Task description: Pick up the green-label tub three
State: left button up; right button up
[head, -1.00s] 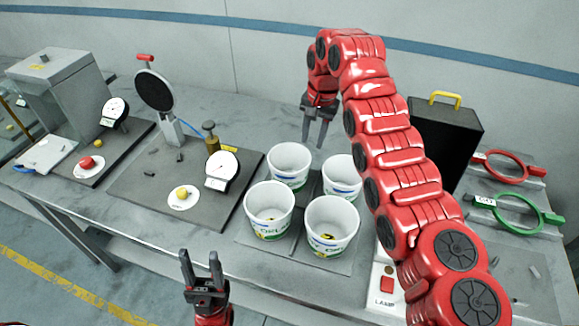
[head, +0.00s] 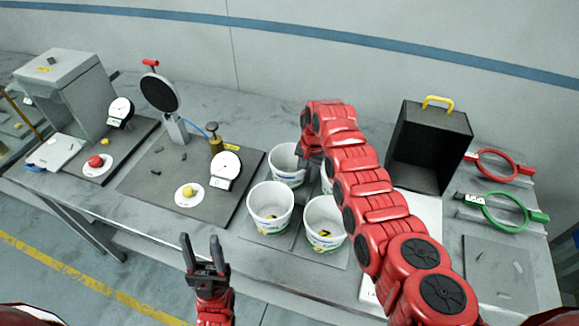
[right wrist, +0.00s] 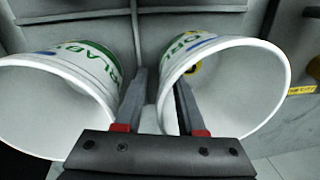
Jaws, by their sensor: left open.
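Four white tubs stand in a two-by-two group on a grey mat: front left (head: 270,205), front right (head: 322,215), back left (head: 285,158), and back right, mostly hidden by my right arm. Green and blue print shows on some sides; I cannot read which is three. My right gripper (head: 311,165) is down at the back tubs, its tips hidden in the head view. In the right wrist view its fingers (right wrist: 160,85) are apart, astride the near wall of the right-hand tub (right wrist: 235,85), beside the left-hand tub (right wrist: 50,100). My left gripper (head: 201,240) is open and empty, front left.
Left of the tubs is a dark board with a dial (head: 225,170) and a round black disc on a stand (head: 160,92). A black box with a yellow handle (head: 430,140), a red ring (head: 497,163) and a green ring (head: 505,212) stand right.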

jog(key=shift+f, duration=0.65)
grip_shut()
